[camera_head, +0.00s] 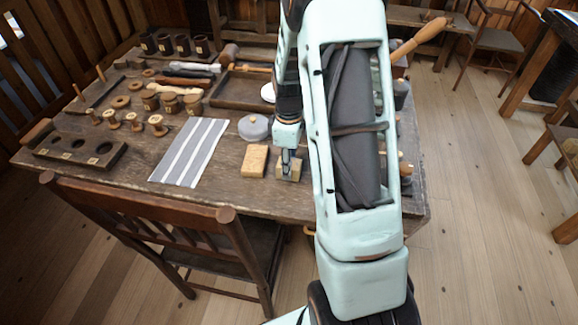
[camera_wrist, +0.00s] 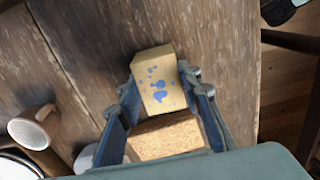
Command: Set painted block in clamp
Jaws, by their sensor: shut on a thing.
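The painted block (camera_wrist: 157,80), pale wood with blue splotches, is between the fingertips of my gripper (camera_wrist: 158,84) in the wrist view. In the head view my gripper (camera_head: 288,160) points down at the table's front part, with the block (camera_head: 289,172) at its fingertips. The jaws are shut on it; I cannot tell whether it touches the table. A speckled cork-like block (camera_head: 254,161) lies just left of it and also shows in the wrist view (camera_wrist: 165,137). I cannot make out the clamp for certain; my arm hides part of the table's right side.
Several spools and cups stand at the back left. A chair (camera_head: 150,215) is at the front.

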